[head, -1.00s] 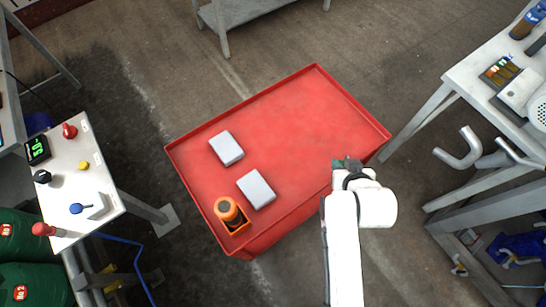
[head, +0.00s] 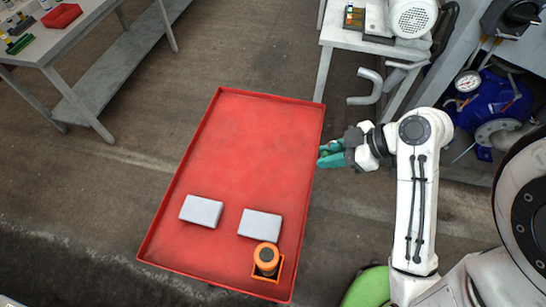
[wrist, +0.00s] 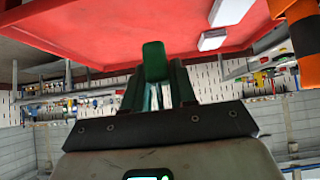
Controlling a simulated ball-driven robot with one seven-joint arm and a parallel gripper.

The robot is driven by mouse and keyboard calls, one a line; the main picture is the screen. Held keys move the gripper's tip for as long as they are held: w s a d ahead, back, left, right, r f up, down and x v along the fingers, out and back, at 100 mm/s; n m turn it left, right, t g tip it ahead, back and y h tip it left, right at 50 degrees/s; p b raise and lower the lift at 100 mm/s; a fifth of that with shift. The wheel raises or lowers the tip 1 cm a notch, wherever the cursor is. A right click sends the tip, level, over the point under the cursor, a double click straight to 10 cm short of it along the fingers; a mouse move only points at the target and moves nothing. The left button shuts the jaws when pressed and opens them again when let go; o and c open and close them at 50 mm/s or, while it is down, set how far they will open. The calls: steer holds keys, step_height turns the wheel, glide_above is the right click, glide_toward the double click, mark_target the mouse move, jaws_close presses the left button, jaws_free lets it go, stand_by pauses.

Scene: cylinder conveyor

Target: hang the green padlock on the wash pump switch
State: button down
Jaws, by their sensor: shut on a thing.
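The green padlock (wrist: 154,62) is held between the fingers of my gripper (wrist: 158,95) in the wrist view, its body sticking out past the fingertips. In the head view my gripper (head: 330,155) is beside the right edge of the red cart, with green showing at its end. The padlock's shackle cannot be made out. A black rotary handle (head: 520,12) sits on a dark box at the top right of the head view. No label is readable, so I cannot tell whether it is the wash pump switch.
The red cart (head: 245,135) carries two pale boxes (head: 201,211) (head: 261,224) and an orange-and-black item (head: 266,260). A table with a motor (head: 412,18) stands at top right, a blue pump (head: 495,100) below the black handle. Open floor (head: 120,130) lies left of the cart.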

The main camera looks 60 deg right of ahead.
steer(key=w+f, duration=0.3)
steer(key=w, duration=0.1)
steer(key=w+d+f, duration=0.1)
steer(key=w+f, duration=0.1)
steer(key=w, duration=0.2)
steer(key=w+f, duration=0.3)
steer(key=w, duration=0.1)
steer(key=shift+w+d+f, duration=0.2)
steer(key=shift+w+f, duration=0.1)
steer(key=shift+w, duration=0.05)
steer(key=shift+w+f, duration=0.35)
steer(key=shift+f, duration=0.1)
steer(key=shift+w+f, duration=0.15)
steer(key=shift+f, duration=1.55)
steer(key=c, duration=0.9)
jaws_free()
steer(key=shift+f, duration=0.1)
steer(key=v, duration=1.2)
